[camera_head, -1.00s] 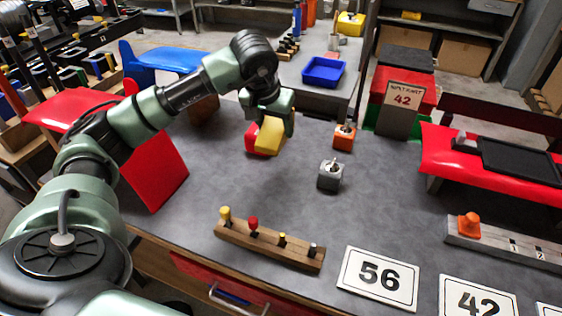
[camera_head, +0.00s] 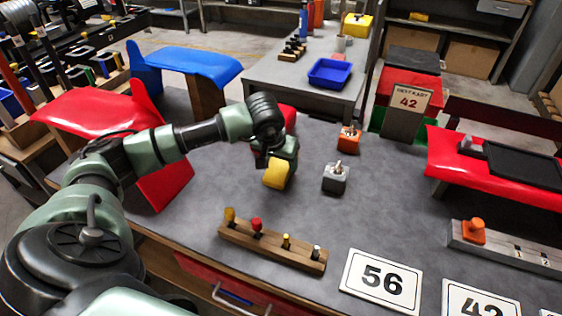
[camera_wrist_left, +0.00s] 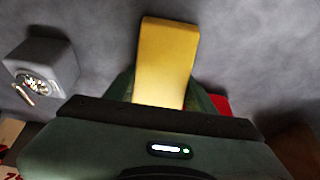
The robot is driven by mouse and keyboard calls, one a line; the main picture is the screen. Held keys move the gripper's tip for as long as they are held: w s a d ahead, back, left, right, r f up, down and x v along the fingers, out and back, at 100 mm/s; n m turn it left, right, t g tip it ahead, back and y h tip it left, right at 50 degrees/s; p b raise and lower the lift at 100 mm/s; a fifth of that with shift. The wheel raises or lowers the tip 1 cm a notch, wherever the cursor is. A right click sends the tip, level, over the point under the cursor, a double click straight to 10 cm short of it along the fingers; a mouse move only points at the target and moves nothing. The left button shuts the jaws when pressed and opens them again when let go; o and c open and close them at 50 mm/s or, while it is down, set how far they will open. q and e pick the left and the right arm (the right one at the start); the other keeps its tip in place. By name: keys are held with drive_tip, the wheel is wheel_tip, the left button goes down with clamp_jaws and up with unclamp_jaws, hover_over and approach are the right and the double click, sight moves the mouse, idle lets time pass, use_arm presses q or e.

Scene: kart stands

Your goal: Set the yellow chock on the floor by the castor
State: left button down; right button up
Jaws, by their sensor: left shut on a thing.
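The yellow chock (camera_head: 277,174) is in my left gripper (camera_head: 278,162), which is shut on it above the grey worktop (camera_head: 220,190). In the left wrist view the yellow chock (camera_wrist_left: 165,62) sticks out from between the jaws of my left gripper (camera_wrist_left: 165,100). A red thing (camera_head: 288,114) lies on the worktop behind my gripper and is partly hidden by it. I cannot make out the castor. My right gripper does not show.
A grey cube with a metal top (camera_head: 336,178) and an orange one (camera_head: 348,138) stand right of the gripper. A wooden peg rack (camera_head: 272,247) lies at the front edge. Number cards (camera_head: 381,280) lie at front right. A blue tray (camera_head: 329,73) is on the bench behind.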

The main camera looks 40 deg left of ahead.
use_arm(q)
drive_tip(key=c, duration=0.5)
unclamp_jaws()
drive_tip(key=shift+f, duration=0.1)
